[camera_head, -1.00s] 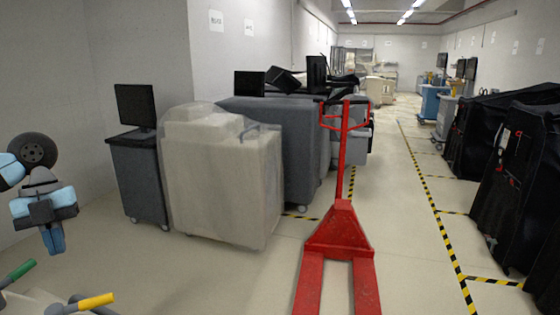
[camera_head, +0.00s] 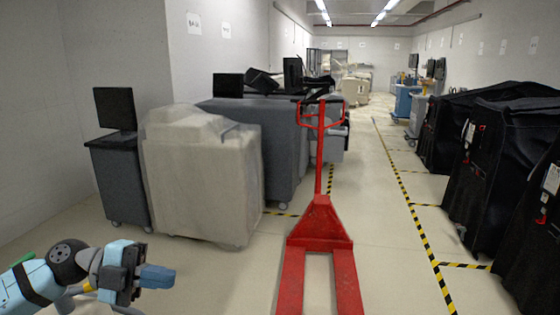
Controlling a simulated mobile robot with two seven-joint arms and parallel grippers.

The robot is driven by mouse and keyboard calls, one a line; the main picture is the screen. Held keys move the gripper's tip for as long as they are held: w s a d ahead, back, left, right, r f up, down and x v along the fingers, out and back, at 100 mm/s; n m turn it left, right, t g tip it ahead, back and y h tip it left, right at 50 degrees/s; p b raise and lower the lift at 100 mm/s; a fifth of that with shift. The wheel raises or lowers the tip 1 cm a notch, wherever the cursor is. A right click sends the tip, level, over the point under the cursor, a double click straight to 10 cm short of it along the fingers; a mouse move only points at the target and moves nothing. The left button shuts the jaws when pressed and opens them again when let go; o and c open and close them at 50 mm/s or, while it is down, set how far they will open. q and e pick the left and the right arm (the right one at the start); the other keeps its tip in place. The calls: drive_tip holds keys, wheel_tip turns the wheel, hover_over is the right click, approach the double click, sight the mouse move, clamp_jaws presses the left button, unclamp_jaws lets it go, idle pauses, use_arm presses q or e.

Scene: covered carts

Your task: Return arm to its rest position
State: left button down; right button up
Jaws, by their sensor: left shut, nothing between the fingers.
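My left arm (camera_head: 28,283) enters at the lower left of the head view, with light blue and grey links. Its left gripper (camera_head: 158,276) is at the end, low in front of the covered cart. It is pointed to the right, with its blue fingers shut and nothing held. The fingers appear clear of the cart and above the floor. My right gripper is out of view.
A beige-covered cart (camera_head: 200,180) stands beyond my left gripper, beside a dark cabinet (camera_head: 118,185) with a monitor (camera_head: 115,108). A red pallet jack (camera_head: 320,225) stands in the middle. Black-covered carts (camera_head: 505,165) line the right. The marked aisle (camera_head: 385,235) between is clear.

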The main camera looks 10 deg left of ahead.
use_arm(q)
wheel_tip(320, 180, down, 12)
drive_tip(key=a+n+t+y, duration=0.3)
drive_tip(key=n+t+y, duration=1.15)
drive_tip(key=n, duration=1.05)
drive_tip(key=s+d+f+n+g+y, duration=0.1)
drive_tip(key=s+f+g, duration=0.6)
drive_tip(key=s, duration=0.3)
drive_tip(key=s+d+f+n+g, duration=0.1)
drive_tip(key=s+d+f+g, duration=0.1)
drive_tip(key=s+f+g, duration=0.7)
drive_tip(key=w+d+f+m+t+h+p, duration=0.1)
drive_tip(key=w+d+t+p, duration=0.3)
drive_tip(key=t+p, duration=0.6)
drive_tip(key=shift+w+d+f+h, duration=0.45)
drive_tip(key=shift+d+h, duration=0.4)
drive_tip(key=shift+d, duration=0.3)
